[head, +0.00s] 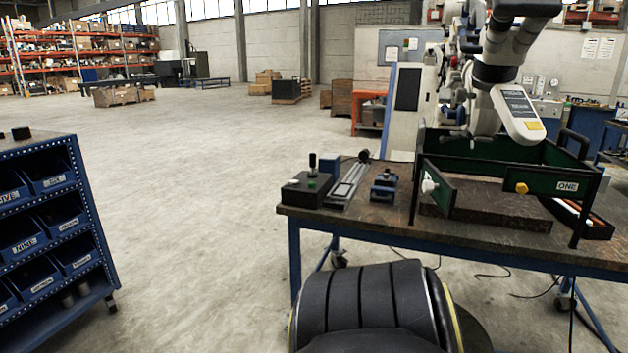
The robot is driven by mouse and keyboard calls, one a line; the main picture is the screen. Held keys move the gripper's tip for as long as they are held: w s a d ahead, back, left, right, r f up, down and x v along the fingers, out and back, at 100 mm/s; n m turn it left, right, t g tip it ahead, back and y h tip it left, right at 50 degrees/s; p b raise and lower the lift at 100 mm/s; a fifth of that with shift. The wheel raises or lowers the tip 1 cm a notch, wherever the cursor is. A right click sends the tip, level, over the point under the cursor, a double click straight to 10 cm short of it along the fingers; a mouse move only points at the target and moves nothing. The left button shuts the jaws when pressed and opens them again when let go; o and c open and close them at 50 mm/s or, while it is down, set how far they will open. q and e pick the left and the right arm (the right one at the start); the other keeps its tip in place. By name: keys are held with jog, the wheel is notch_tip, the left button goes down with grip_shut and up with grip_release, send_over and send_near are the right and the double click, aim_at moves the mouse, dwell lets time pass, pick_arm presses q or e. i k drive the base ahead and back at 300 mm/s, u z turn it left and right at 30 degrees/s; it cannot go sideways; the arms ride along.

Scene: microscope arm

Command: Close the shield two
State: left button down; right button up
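A green shield frame with black edges stands on the workbench (350,212) around a dark slab (487,205). Its front panel (545,186) carries a label reading ONE and a yellow knob (521,188). At the left end, a narrow panel seen at a steep angle carries a white knob (429,183). The front panel and this left panel look apart at the near left corner. I see no label reading TWO, so I cannot tell for sure which panel is shield two. Neither of my grippers is in view.
A white microscope arm (515,108) hangs over the shield. A blue rack with labelled bins (45,235) stands at far left. The floor between is clear.

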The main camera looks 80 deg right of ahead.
aim_at(429, 185)
jog(key=z, duration=3.35)
jog(key=i, duration=0.5)
jog(key=u, duration=1.95)
jog(key=k, duration=1)
jog(key=z, duration=0.95)
